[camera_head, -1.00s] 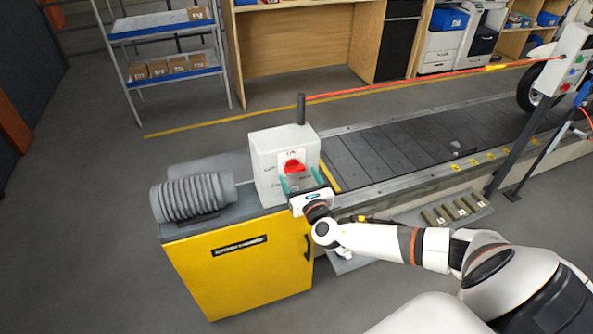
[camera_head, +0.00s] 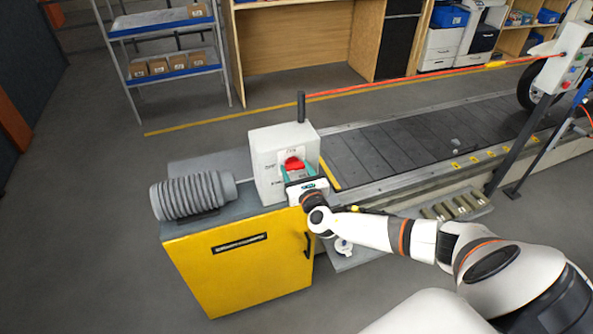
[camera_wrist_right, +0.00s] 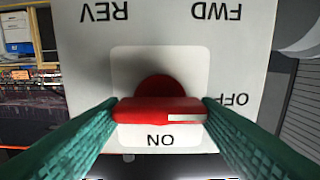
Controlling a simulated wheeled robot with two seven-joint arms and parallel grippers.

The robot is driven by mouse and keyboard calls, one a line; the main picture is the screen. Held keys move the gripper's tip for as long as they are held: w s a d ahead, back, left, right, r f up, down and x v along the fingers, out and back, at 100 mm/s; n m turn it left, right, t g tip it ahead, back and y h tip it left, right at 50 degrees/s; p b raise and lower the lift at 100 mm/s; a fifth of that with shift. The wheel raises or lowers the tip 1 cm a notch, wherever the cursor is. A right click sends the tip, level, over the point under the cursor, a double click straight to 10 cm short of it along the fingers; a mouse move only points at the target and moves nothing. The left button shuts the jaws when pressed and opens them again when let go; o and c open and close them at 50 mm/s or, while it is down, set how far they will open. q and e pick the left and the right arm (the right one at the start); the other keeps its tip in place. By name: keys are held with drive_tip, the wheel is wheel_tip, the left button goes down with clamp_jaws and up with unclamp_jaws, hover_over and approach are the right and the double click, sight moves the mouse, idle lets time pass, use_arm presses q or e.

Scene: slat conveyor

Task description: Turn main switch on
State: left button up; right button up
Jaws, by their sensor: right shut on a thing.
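The main switch is a red rotary handle (camera_head: 293,163) on the front of a white box (camera_head: 266,170). In the right wrist view the red handle (camera_wrist_right: 150,110) lies crosswise, its white mark at the right end, on the side of the OFF label (camera_wrist_right: 228,100). The ON label (camera_wrist_right: 160,140) is at the bottom of that view, which is upside down. My right gripper (camera_head: 298,171) reaches the box from the front. Its green fingers are shut on the two ends of the handle. My left gripper is not in view.
The box stands on a yellow cabinet (camera_head: 240,280) at the end of the slat conveyor (camera_head: 400,140). A ribbed grey motor (camera_head: 190,195) is left of the box. A dark post (camera_head: 301,106) rises behind it. The wrist view also shows FWD (camera_wrist_right: 218,11) and REV (camera_wrist_right: 104,11) labels.

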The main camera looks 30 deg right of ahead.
drive_tip(key=shift+f, duration=0.1)
drive_tip(key=m+b, duration=0.2)
drive_tip(key=shift+f+b, duration=0.2)
drive_tip(key=shift+b, duration=0.1)
drive_tip(key=shift+m+b, duration=0.85)
drive_tip(key=shift+m, duration=0.15)
drive_tip(key=m+b, duration=0.3)
drive_tip(key=m, duration=0.1)
drive_tip(key=shift+d+m+b, duration=0.1)
drive_tip(key=shift+m+b, duration=0.2)
drive_tip(key=shift+b, duration=0.05)
drive_tip(key=m+b, duration=0.2)
drive_tip(key=m, duration=0.2)
drive_tip(key=m+b, duration=0.2)
drive_tip(key=m, duration=0.3)
drive_tip(key=shift+r+m, duration=0.1)
drive_tip(key=shift+m, duration=0.2)
drive_tip(key=o, duration=1)
